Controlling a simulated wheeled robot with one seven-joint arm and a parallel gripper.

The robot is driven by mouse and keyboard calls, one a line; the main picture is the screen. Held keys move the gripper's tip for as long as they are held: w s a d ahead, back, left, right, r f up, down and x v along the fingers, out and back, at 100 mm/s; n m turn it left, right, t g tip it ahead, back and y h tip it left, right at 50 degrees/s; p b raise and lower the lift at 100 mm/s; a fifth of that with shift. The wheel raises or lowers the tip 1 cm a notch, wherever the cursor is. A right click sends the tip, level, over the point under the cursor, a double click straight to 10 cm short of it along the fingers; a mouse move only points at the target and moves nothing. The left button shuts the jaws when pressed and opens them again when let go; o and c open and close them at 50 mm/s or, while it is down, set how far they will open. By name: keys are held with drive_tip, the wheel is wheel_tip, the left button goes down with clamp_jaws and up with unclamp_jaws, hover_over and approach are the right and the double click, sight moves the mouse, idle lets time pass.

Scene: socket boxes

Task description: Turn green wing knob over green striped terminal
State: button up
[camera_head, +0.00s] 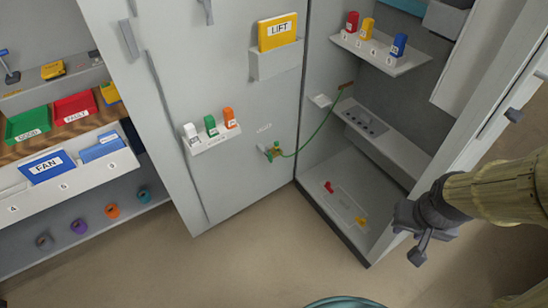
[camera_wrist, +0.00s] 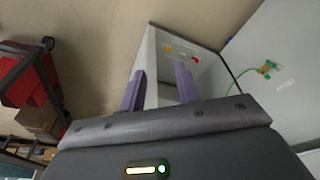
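The green wing knob (camera_head: 276,149) sits low on the inner face of the open cabinet door, beside a small yellowish fitting. A green cable (camera_head: 318,132) runs from there to the right, up to a brown piece inside the cabinet. The knob also shows small in the wrist view (camera_wrist: 266,66), at the right. The terminal's stripes are too small to make out. My gripper (camera_head: 418,251) is at the right in the head view, well apart from the knob. In the wrist view its two purple fingers (camera_wrist: 161,88) are spread with nothing between them.
The cabinet floor (camera_head: 350,204) holds small red and yellow pieces. The door carries a shelf (camera_head: 212,143) with white, green and orange blocks and a yellow LIFT binder (camera_head: 278,32). A shelving unit with bins (camera_head: 28,123) stands left. The brown floor (camera_head: 250,245) in front is clear.

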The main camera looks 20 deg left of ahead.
drive_tip(key=w+a+f+n+y+b, duration=0.2)
drive_tip(key=w+a+f+n+b, duration=0.2)
drive_tip(key=a+f, duration=0.4)
drive_tip(key=w+a+f+n+y+b, duration=0.3)
drive_tip(key=a+f+n+b, duration=0.15)
drive_tip(key=f, duration=0.65)
drive_tip(key=w+a+f+n+y+b, duration=0.2)
drive_tip(key=w+a+f+n+b, duration=0.15)
drive_tip(key=a+f, duration=0.45)
drive_tip(key=w+a+t+y+b, duration=0.7)
drive_tip(key=w+a+y+b, duration=0.1)
drive_tip(key=w, duration=0.2)
drive_tip(key=shift+w+a+m, duration=0.35)
drive_tip(key=shift+w+m, duration=0.05)
